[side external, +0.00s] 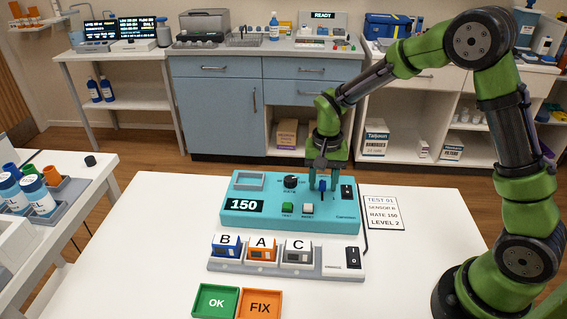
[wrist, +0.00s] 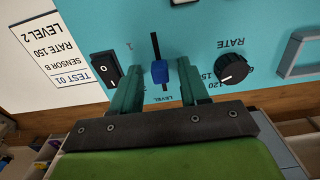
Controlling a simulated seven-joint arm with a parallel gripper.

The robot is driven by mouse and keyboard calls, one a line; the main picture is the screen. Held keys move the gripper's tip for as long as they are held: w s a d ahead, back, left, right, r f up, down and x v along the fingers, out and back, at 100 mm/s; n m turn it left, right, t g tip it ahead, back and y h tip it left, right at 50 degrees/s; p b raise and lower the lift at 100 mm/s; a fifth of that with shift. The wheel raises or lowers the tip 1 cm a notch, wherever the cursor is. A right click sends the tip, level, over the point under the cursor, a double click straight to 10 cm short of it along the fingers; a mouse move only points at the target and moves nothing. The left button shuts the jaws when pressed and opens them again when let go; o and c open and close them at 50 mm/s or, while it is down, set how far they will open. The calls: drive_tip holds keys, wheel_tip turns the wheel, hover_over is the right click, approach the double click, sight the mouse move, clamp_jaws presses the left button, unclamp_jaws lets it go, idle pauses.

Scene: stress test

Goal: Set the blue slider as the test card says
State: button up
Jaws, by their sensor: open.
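The blue slider (side external: 322,186) stands in a dark slot on the teal device (side external: 262,219). In the wrist view the slider (wrist: 159,72) sits toward the slot end near the LEVEL print, with more bare slot on its other side. My gripper (wrist: 159,84) is open, one finger on each side of the slider, with gaps showing; in the side view my gripper (side external: 322,178) is low over the device. The test card (side external: 383,212) reads TEST 01, SENSOR B, RATE 150, LEVEL 2; it also shows upside down in the wrist view (wrist: 62,58).
A black rocker switch (wrist: 103,70) and the RATE knob (wrist: 232,68) flank the fingers. The display (side external: 244,205) reads 150. Sensors B (side external: 226,246), A (side external: 262,248) and C (side external: 298,251) stand in front. Green OK (side external: 215,301) and orange FIX (side external: 260,304) trays lie nearer.

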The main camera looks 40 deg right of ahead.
sight(322, 182)
wheel_tip(322, 182, up, 17)
idle(0.4)
drive_tip(key=shift+f, duration=0.1)
drive_tip(key=s+a+r+n+t+y, duration=0.1)
drive_tip(key=s+n+t, duration=0.1)
drive_tip(key=s, duration=0.7)
drive_tip(key=s+a+r+n+t+y, duration=0.1)
drive_tip(key=s+n+t, duration=0.2)
drive_tip(key=s, duration=0.6)
drive_tip(key=shift+a+r+t, duration=0.35)
drive_tip(key=shift+t, duration=0.75)
